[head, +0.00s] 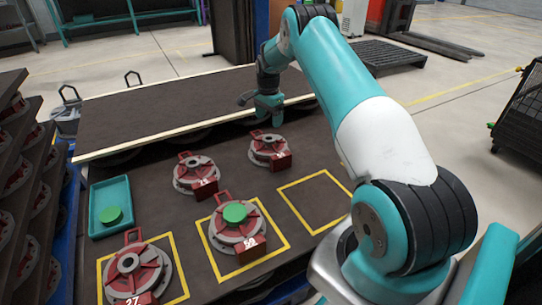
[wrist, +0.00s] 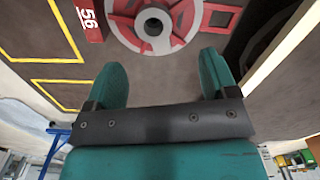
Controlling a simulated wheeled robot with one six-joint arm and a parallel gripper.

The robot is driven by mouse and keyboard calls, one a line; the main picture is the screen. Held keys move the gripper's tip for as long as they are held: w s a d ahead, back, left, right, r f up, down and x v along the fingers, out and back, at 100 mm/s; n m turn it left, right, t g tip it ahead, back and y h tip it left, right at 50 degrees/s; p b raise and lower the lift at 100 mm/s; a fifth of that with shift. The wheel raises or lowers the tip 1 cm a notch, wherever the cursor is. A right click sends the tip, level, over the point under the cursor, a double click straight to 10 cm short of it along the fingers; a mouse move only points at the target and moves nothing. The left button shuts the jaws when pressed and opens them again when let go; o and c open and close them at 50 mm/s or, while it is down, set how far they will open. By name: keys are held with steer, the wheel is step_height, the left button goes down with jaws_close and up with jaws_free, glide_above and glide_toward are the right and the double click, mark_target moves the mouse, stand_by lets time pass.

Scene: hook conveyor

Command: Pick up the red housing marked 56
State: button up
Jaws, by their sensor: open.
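The red housing marked 56 (wrist: 184,16) is at the top of the wrist view, partly cut off by the frame edge. It is a red spoked part on a round grey base, with a hub hole in the middle, a red loop handle on the right and a red block reading 56 on the left. In the head view it appears to be the housing (head: 268,146) nearest my gripper, at the back right of the dark table. My gripper (head: 267,108) is open and empty, above and behind it. In the wrist view my two teal fingers (wrist: 160,72) are spread apart, clear of the housing.
Other red housings stand close by: one left of it (head: 196,172), one with a green disc on top (head: 252,226), and one marked 27 (head: 130,268). A teal tray (head: 98,228) holds a green disc. An empty yellow square (head: 315,200) is at right. A pale-edged conveyor (head: 170,105) runs behind.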

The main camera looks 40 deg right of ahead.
mark_target(269, 138)
step_height(269, 138, down, 3)
steer(key=shift+f+b, duration=0.1)
steer(key=shift+b, duration=0.25)
steer(key=f+b, duration=0.2)
steer(key=f, duration=0.3)
steer(key=shift+s+a+f+b, duration=0.15)
steer(key=shift+s+a+b, duration=0.15)
steer(key=shift+s+b, duration=0.1)
jaws_close()
steer(key=shift+w+r, duration=0.15)
steer(key=shift+r, duration=0.1)
